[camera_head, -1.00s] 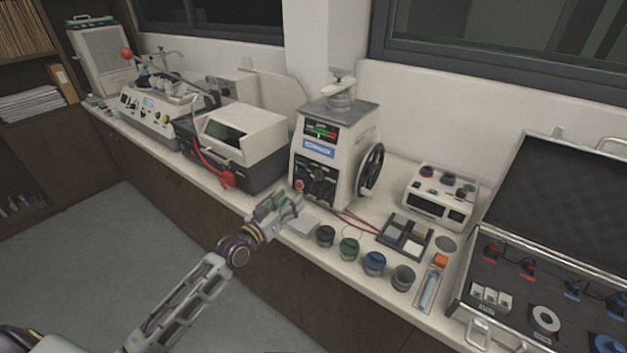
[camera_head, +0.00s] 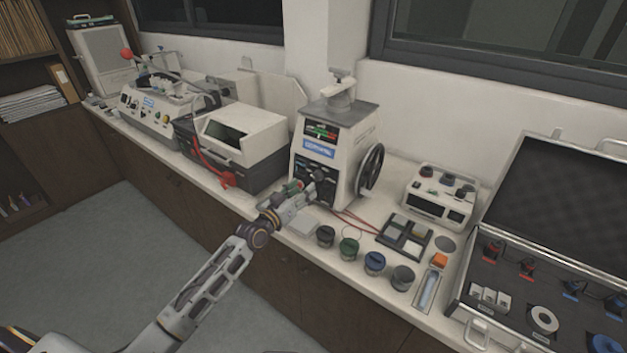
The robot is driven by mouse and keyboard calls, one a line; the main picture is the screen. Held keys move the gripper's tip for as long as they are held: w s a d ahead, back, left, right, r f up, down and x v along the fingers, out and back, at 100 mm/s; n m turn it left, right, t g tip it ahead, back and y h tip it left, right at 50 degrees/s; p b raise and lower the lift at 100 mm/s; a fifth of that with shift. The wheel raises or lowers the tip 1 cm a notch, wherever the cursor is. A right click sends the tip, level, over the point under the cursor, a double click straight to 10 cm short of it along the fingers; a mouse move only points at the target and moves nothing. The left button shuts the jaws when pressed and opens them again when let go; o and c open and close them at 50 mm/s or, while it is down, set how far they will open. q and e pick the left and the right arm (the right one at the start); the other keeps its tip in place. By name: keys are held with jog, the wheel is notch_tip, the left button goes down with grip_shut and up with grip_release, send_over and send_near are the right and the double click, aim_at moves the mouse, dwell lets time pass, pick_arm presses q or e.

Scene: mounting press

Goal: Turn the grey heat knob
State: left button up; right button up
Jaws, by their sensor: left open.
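The mounting press (camera_head: 345,150) is a white box with a grey top, a blue label and a black handwheel on its right side. Its dark front control panel (camera_head: 308,172) holds small knobs. The grey heat knob is too small to tell apart there, and the lower part of the panel is partly hidden by my gripper. My left gripper (camera_head: 306,190) is open in front of the panel's lower part, its fingers pointing at the press. I cannot tell whether it touches the panel. My right gripper is not in view.
Several dark jars (camera_head: 349,248) stand along the front edge, right of my left arm. A sample tray (camera_head: 404,236) and a small white meter (camera_head: 438,194) stand right of the press. An open case (camera_head: 540,265) fills the far right. A white-topped machine (camera_head: 235,140) stands left.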

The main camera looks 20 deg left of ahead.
aim_at(315, 178)
pick_arm(q)
jog(key=shift+x, duration=2.95)
jog(key=shift+w+d, duration=0.2)
jog(key=shift+w, duration=0.35)
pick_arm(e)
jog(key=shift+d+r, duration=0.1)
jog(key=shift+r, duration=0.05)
pick_arm(q)
jog(key=c, duration=1)
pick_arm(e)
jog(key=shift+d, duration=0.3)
